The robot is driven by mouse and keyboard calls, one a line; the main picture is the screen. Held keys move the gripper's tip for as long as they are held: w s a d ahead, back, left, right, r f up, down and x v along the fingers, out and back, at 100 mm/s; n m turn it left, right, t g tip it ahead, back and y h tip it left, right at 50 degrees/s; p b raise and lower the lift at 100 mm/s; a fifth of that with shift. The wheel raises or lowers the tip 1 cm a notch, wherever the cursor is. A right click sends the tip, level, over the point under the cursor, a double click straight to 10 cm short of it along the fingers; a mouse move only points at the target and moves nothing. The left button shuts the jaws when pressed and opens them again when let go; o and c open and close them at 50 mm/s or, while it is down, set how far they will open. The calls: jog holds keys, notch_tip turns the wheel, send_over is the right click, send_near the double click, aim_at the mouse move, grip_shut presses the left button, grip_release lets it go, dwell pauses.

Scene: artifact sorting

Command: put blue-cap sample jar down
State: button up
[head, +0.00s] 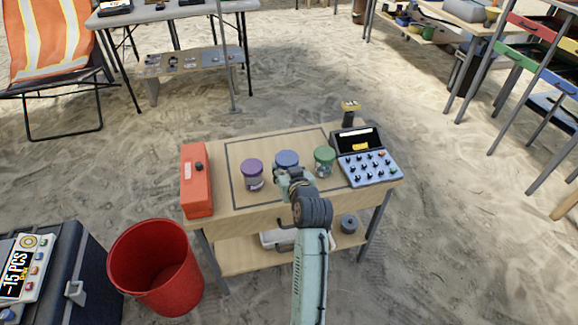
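The blue-cap sample jar (287,158) is at the middle of the small wooden table (222,215), inside a dark outlined rectangle. Only its blue lid and upper edge show; my gripper hides the rest. My gripper (291,176) is right in front of the jar, at the jar's body. Its fingers are too small and covered to tell whether they are closed on the jar. I cannot tell whether the jar's base touches the table. A purple-cap jar (253,175) stands to its left and a green-cap jar (325,161) to its right.
An orange-red case (196,181) lies at the table's left edge. A device with knobs and a dark screen (366,157) fills the right side. A red bucket (155,268) and a dark chest (75,275) stand on the sand at lower left.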

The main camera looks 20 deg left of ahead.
jog(key=w, duration=0.3)
jog(key=shift+w+a+f, duration=0.15)
jog(key=shift+w+a, duration=0.15)
jog(key=shift+a, duration=0.1)
jog(key=shift+f+p, duration=0.7)
jog(key=shift+f, duration=1.1)
jog(key=shift+f, duration=0.15)
jog(key=o, duration=1.3)
jog(key=shift+c, duration=0.2)
